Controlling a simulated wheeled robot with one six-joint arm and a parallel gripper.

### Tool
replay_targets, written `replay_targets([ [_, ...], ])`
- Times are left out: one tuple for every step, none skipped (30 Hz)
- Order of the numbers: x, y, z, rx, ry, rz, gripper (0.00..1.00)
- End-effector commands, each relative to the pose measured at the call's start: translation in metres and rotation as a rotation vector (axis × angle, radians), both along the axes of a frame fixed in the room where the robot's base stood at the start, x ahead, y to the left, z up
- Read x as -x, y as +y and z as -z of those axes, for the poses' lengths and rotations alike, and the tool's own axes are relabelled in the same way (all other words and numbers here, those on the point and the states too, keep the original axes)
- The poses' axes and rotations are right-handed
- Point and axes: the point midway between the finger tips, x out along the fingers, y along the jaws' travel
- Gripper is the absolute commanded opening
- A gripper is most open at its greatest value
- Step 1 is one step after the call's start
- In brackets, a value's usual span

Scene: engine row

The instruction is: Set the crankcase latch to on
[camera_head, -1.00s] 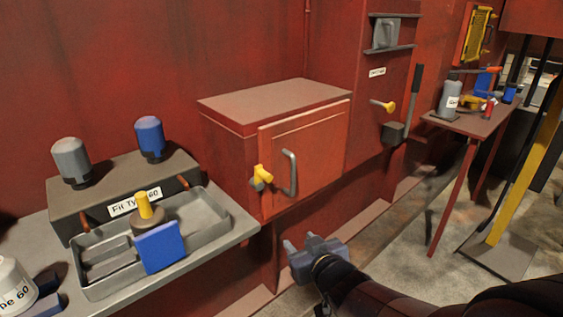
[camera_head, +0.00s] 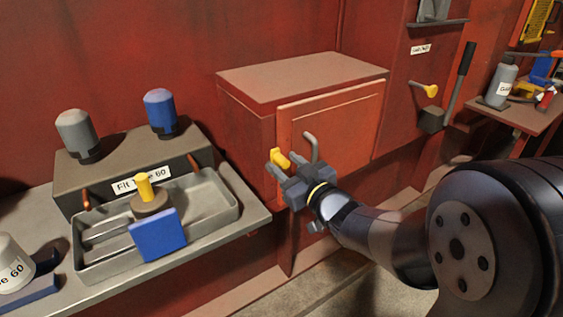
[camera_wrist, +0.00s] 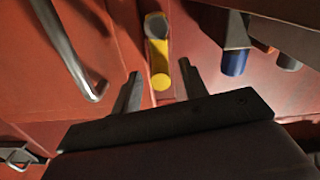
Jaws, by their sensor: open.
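The yellow latch (camera_head: 279,158) sits on the left part of the front of the red crankcase box (camera_head: 340,118), beside a grey bar handle (camera_head: 312,146). My gripper (camera_head: 280,178) is open and close to the latch, just below it in the head view. In the wrist view the latch (camera_wrist: 157,55) points between the two dark fingers (camera_wrist: 160,88), near their tips. I see no clear contact. The grey handle (camera_wrist: 72,50) is to the left of the fingers there. The box door is shut.
A bench at left bears a grey tray (camera_head: 235,207) with a yellow-topped part (camera_head: 145,190) and a blue block (camera_head: 157,235). Grey (camera_head: 78,135) and blue (camera_head: 160,110) canisters stand behind. A yellow-tipped lever (camera_head: 428,91) is on the right panel.

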Motion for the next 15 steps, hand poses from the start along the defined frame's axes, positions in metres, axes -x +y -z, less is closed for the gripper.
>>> replay_targets([
  [-0.006,0.005,0.001,0.001,0.000,-0.002,0.41],
  [-0.009,0.007,0.001,0.001,0.000,-0.002,0.41],
  [-0.013,0.009,0.001,0.001,0.000,-0.001,0.41],
  [-0.015,0.010,0.001,0.001,0.000,-0.001,0.41],
  [-0.017,0.012,0.000,0.000,-0.001,-0.001,0.41],
  [-0.019,0.013,0.000,0.000,-0.001,0.000,0.41],
  [-0.020,0.014,0.000,0.000,0.000,0.000,0.41],
  [-0.021,0.014,0.000,0.001,0.001,0.000,0.41],
  [-0.022,0.015,0.000,0.001,0.001,0.000,0.41],
  [-0.022,0.015,0.000,0.000,0.001,0.001,0.41],
  [-0.022,0.015,0.000,0.000,0.001,0.001,0.41],
  [-0.022,0.015,0.000,0.000,0.001,0.001,0.41],
  [-0.022,0.015,0.000,0.000,0.001,0.001,0.41],
  [-0.022,0.015,0.000,0.000,0.001,0.001,0.41],
  [-0.022,0.015,0.000,0.000,0.001,0.001,0.41],
])
